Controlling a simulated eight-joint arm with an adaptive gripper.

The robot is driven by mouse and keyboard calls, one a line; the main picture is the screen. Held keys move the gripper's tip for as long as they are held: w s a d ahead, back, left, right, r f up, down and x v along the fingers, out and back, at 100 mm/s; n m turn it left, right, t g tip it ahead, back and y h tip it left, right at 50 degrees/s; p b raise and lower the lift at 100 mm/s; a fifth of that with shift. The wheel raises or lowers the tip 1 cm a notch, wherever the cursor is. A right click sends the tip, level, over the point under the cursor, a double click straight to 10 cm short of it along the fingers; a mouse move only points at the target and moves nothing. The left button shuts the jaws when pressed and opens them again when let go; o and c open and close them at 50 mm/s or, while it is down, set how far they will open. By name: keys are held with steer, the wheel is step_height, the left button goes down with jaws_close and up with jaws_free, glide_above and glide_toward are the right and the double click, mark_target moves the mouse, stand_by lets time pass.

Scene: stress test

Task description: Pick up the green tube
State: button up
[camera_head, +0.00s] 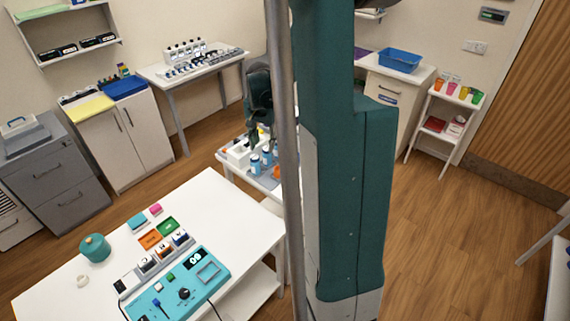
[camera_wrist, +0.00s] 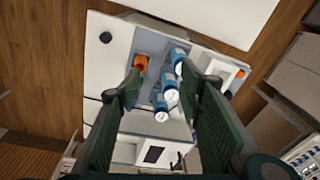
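My gripper (camera_wrist: 160,88) is open, with its two dark green fingers spread wide above a small white table (camera_wrist: 118,38). Nothing shows held between them. It also shows in the head view (camera_head: 262,138), over the same table. I cannot make out a green tube on this table. Below and between the fingers, several blue bottles with white caps stand in a row, one of them here (camera_wrist: 168,83); they show in the head view too (camera_head: 267,157). An orange item (camera_wrist: 140,64) lies beside the left fingertip. A green cup (camera_head: 476,97) stands on the far right shelf.
A white box-like holder (camera_wrist: 222,68) is close to the right finger. In the head view, a larger white table (camera_head: 50,287) in front holds a teal control box (camera_head: 178,288) and a teal pot (camera_head: 95,248). Open wooden floor (camera_head: 440,220) lies to the right.

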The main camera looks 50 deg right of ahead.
mark_target(287, 160)
steer(key=s+d+f+m+g+p, duration=0.1)
steer(key=s+d+f+m, duration=0.1)
steer(key=d+f, duration=0.6)
steer(key=d+m, duration=0.1)
steer(key=d, duration=0.2)
steer(key=shift+s+d+f+y+p, duration=0.15)
steer(key=shift+s+d+y+p, duration=0.05)
steer(key=shift+d+y+p, duration=0.2)
steer(key=shift+f, duration=1.3)
steer(key=shift+f+p, duration=0.4)
steer(key=shift+f, duration=2.15)
steer(key=shift+c, duration=0.3)
steer(key=c, duration=0.8)
